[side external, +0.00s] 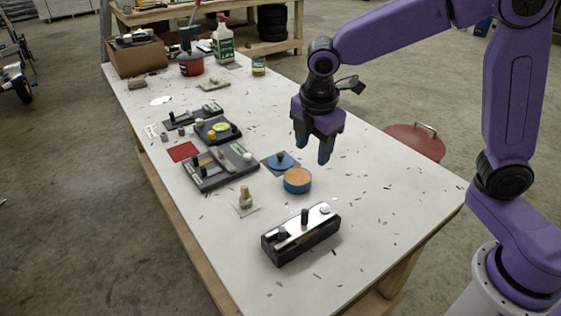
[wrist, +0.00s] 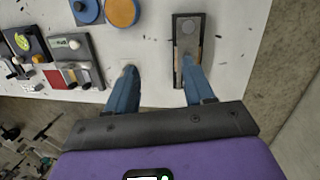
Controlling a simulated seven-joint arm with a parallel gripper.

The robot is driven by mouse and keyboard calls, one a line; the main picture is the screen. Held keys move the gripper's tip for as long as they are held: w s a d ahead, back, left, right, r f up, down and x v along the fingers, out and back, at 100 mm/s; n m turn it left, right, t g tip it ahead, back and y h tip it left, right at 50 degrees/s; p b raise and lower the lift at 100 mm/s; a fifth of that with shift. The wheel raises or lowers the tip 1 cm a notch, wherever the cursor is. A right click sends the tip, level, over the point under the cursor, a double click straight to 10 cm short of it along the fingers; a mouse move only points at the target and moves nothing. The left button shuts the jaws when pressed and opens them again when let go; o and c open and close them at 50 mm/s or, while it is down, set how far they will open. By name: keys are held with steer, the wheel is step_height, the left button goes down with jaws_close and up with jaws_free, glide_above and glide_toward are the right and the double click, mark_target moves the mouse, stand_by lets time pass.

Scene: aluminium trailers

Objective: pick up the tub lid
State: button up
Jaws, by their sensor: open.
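The tub lid (side external: 281,161) is a round blue disc with a knob on top. It lies flat on a dark square pad near the middle of the table. It also shows, cut off, at the top edge of the wrist view (wrist: 88,13). A round blue tub (side external: 297,181) with an orange-brown top face stands right beside it, nearer the camera. My gripper (side external: 312,150) is open and empty, with blue fingers pointing down above the table. In the wrist view, my gripper (wrist: 158,66) has a bare white gap between its fingers, and the lid is ahead and to the left.
A black and silver box with knobs (side external: 301,235) stands near the front; my right finger overlaps it in the wrist view. Grey and black panels with knobs (side external: 219,166) lie left of the lid. A small wooden peg piece (side external: 246,198) stands nearby. Bottles and a cardboard box (side external: 137,57) are far back.

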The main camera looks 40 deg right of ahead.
steer(key=w+f+n+h, duration=0.1)
steer(key=w+n, duration=0.2)
steer(key=w, duration=0.7)
steer(key=n+h, duration=0.1)
steer(key=n, duration=0.2)
glide_toward(280, 155)
steer(key=x, duration=0.9)
steer(key=shift+d, duration=0.1)
steer(key=shift+t, duration=0.3)
jaws_close()
